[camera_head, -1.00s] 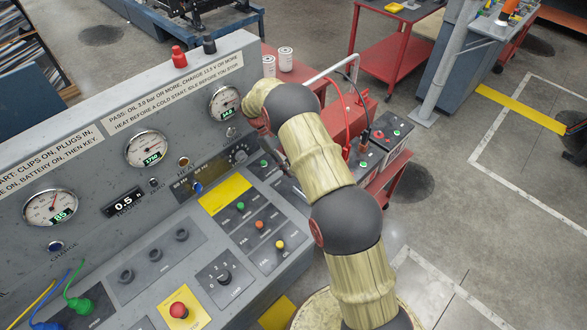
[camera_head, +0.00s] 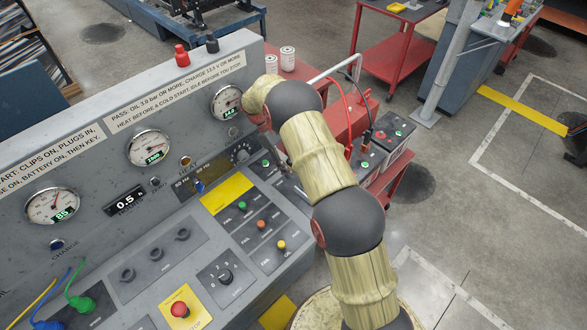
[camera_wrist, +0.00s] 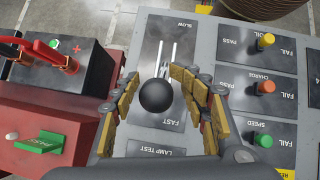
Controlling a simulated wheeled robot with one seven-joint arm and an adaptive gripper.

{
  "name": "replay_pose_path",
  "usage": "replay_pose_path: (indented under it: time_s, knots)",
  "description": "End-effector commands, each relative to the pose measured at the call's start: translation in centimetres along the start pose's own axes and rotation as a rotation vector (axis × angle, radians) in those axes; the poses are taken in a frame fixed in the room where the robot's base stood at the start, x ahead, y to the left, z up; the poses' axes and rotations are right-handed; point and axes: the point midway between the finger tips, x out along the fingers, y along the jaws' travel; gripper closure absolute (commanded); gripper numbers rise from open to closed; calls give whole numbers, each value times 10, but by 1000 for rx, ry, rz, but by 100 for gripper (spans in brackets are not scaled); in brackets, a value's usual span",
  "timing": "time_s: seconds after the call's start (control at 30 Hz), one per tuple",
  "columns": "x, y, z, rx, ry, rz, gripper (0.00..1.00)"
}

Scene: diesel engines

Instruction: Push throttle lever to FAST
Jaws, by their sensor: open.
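The knob appears just above the FAST word in the picture. My gripper (camera_wrist: 156,76) is open, with one yellow-padded finger on each side of the knob. I see gaps between the knob and the pads; contact cannot be told. In the head view my arm hides most of the gripper and the lever.
Yellow, orange and green PASS/FAIL switches (camera_wrist: 265,88) stand right of my gripper. A battery with red clamp (camera_wrist: 60,60) is on a red cart (camera_wrist: 80,118) to the left. In the head view, gauges (camera_head: 150,147) and a red stop button (camera_head: 179,309) are on the console.

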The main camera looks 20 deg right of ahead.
Motion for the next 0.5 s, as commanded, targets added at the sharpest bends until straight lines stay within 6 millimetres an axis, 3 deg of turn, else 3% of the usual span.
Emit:
replay_pose_path:
  time_s: [0.3, 0.5]
  knots:
    - [-46, 0, 37, 1, 0, 0, 56]
    - [-62, -1, 50, 0, -2, -1, 56]
